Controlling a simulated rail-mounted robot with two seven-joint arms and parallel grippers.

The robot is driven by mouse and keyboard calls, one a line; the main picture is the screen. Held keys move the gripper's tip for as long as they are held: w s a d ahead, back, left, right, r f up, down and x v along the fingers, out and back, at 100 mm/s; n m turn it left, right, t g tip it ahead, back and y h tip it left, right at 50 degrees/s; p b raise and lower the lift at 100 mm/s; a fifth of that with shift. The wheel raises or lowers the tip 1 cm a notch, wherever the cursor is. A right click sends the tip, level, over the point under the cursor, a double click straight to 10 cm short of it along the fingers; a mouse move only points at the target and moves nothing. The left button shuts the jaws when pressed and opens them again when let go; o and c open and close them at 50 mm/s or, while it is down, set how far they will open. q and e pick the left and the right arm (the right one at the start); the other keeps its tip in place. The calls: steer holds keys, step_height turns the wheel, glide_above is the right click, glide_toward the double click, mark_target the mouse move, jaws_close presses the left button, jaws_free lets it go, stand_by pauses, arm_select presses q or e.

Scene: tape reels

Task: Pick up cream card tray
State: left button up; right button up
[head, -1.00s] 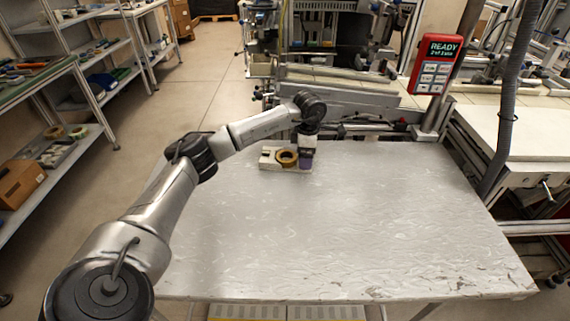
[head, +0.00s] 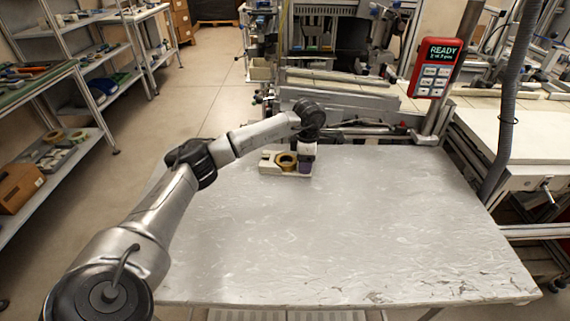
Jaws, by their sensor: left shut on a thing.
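The cream card tray (head: 270,169) is small and pale and sits at the far left part of the grey table. A brown-yellow tape reel (head: 286,160) lies in it. My left gripper (head: 304,164) points down at the tray's right end and is shut on the tray; the fingertips are small and partly hidden. A purple patch (head: 305,168) shows at the gripper's tip; I cannot tell whether it is part of the gripper or a thing in the tray. I cannot tell whether the tray touches the table. My right gripper is not in view.
The grey table (head: 340,240) is bare in front of and right of the tray. A red panel reading READY (head: 436,67) stands on a post at the back right. Machinery lines the back edge. Shelves (head: 65,150) stand at the left across the floor.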

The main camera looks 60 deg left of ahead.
arm_select(q)
steer(key=shift+r, duration=0.15)
steer(key=shift+r, duration=0.25)
step_height(320, 180, up, 4)
steer(key=shift+f+p, duration=0.1)
steer(key=shift+p, duration=1.1)
steer(key=w+d+r+p, duration=0.3)
steer(key=d+r, duration=0.3)
steer(key=d, duration=0.5)
steer(key=shift+w+r+p, duration=0.2)
steer(key=shift+w+p, duration=0.15)
